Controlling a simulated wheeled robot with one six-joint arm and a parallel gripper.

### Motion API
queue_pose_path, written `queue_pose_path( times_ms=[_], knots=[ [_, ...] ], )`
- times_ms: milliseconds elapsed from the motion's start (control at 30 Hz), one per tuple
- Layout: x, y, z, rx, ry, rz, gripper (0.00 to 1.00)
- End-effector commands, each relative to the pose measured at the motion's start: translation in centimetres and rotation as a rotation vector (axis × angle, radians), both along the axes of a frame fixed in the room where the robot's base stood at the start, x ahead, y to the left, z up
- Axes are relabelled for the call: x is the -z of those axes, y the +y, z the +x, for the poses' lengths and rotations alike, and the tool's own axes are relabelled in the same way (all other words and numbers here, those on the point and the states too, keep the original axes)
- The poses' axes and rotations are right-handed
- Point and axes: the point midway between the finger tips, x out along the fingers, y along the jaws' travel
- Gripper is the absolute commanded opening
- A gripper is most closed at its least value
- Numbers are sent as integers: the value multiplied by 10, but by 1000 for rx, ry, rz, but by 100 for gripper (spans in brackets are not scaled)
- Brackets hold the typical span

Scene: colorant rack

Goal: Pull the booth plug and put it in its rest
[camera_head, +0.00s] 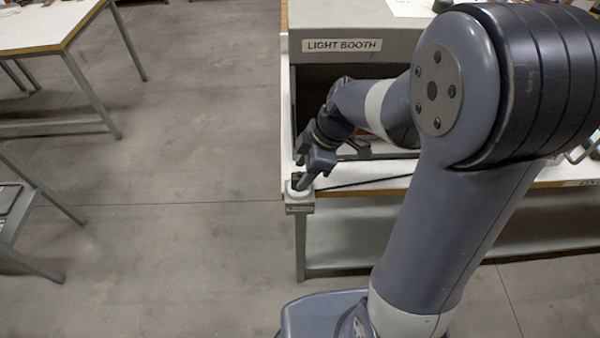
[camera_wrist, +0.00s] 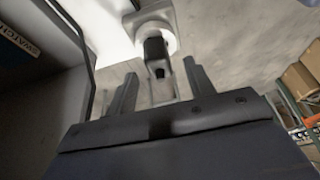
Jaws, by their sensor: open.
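The black booth plug (camera_wrist: 155,48) sits in a round white socket (camera_wrist: 147,31) on a grey mount in the wrist view. My gripper (camera_head: 303,184) is right above the socket. In the wrist view my gripper (camera_wrist: 160,68) is open, its fingers pointing toward the plug, one to each side, with gaps between. A dark cable (camera_head: 365,183) runs right from beside the socket along the bench front. I cannot make out the plug's rest.
The light booth (camera_head: 345,46) stands on the white bench (camera_head: 287,120) behind my gripper, its opening facing forward. My arm covers much of its right side. Other tables (camera_head: 40,30) stand at the left. The floor (camera_head: 190,200) between is clear.

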Motion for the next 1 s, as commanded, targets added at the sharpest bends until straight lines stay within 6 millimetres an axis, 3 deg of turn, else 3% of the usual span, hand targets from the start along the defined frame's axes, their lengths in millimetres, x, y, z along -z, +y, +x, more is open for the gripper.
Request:
queue_pose_path(
  times_ms=[200, 567, 1000],
  knots=[
    [21, 9, 0, 0, 1, 0, 51],
    [25, 10, 0, 0, 0, 0, 51],
    [25, 10, 0, 0, 0, 0, 15]
  ],
)
